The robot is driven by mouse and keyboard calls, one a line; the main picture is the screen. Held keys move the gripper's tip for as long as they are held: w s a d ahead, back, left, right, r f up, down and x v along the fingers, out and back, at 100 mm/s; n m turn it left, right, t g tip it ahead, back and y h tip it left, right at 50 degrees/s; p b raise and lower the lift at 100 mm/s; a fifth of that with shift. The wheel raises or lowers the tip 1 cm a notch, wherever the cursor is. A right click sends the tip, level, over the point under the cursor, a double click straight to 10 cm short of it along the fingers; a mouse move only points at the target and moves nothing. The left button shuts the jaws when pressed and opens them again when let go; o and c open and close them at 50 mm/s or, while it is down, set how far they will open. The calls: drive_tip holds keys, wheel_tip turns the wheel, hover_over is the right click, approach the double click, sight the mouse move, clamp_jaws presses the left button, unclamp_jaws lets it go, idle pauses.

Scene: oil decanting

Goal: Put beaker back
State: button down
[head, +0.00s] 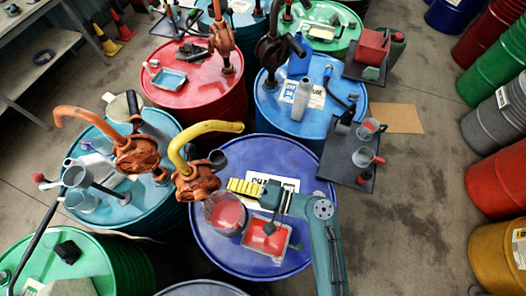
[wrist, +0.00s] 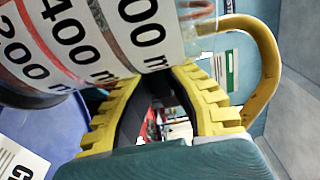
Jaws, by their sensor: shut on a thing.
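My gripper (head: 236,187) has yellow ribbed fingers and is shut on a clear beaker (head: 224,212) with reddish liquid in it. In the head view the beaker is over the left part of the dark blue drum (head: 214,252); I cannot tell if its base touches the lid. In the wrist view the beaker (wrist: 80,45) fills the upper left, with white bands marked 200, 400 and a part-hidden 00 ml. The yellow fingers of my gripper (wrist: 160,110) show below and right of it. The exact contact is partly hidden.
A tray of red liquid (head: 267,235) sits on the dark blue drum, right of the beaker. A yellow pump spout (head: 213,127) and its rusty pump (head: 198,182) stand close by at upper left. A dark shelf (head: 340,150) with two red-filled cups is at right. Other drums crowd around.

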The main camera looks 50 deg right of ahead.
drive_tip(key=s+d+f+m+h+b, duration=0.1)
drive_tip(key=s+d+f+b, duration=0.2)
drive_tip(key=d+b, duration=0.25)
drive_tip(key=s+d+f+m+t+h+b, duration=0.1)
drive_tip(key=s+d+f+h+b, duration=0.15)
drive_tip(key=s+d+b, duration=0.35)
drive_tip(key=s+d+f+b, duration=0.1)
drive_tip(key=d+f+b, duration=0.3)
drive_tip(key=d, duration=0.3)
drive_tip(key=shift+h, duration=0.25)
wheel_tip(320, 180, down, 9)
drive_tip(key=shift+d+f+b, duration=0.1)
drive_tip(key=shift+f+b, duration=0.1)
drive_tip(key=shift+b, duration=0.9)
drive_tip(key=shift+f, duration=0.15)
drive_tip(key=c, duration=1.2)
unclamp_jaws()
drive_tip(key=shift+o, duration=0.2)
